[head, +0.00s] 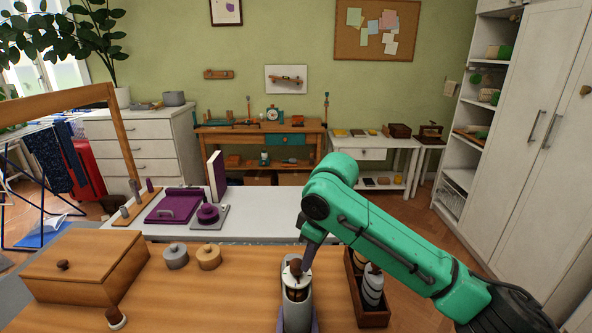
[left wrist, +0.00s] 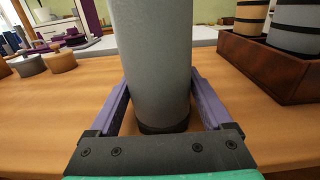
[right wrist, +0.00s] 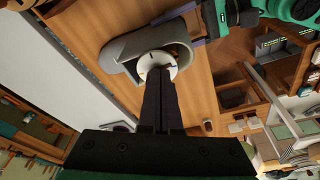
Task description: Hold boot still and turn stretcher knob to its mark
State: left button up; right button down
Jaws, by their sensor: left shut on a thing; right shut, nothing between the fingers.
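The grey boot (head: 296,312) stands upright at the front middle of the wooden table. Its grey shaft (left wrist: 150,50) fills the middle of the left wrist view. My left gripper (left wrist: 158,85) is shut on the boot, one purple finger on each side. The stretcher knob, a pale disc (right wrist: 155,63) with small dark marks, sits in the boot's opening. My right gripper (head: 304,268) reaches down from the right to the knob. Its fingers (right wrist: 157,74) are shut together with nothing between them, tips over the disc. They hide part of it, and I cannot tell whether they touch.
A brown tray (head: 376,319) with banded grey cylinders stands just right of the boot. A lidded wooden box (head: 85,265) is at the left, with a grey round container (head: 175,256) and a tan one (head: 208,257) beside it. A white table (head: 262,226) stands behind.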

notch_tip(320, 180, up, 5)
jog(key=shift+a+r, duration=0.1)
dwell(0.3)
pick_arm(q)
jog(key=o, duration=1.2)
jog(key=shift+c, duration=0.2)
jog(key=shift+s, duration=0.1)
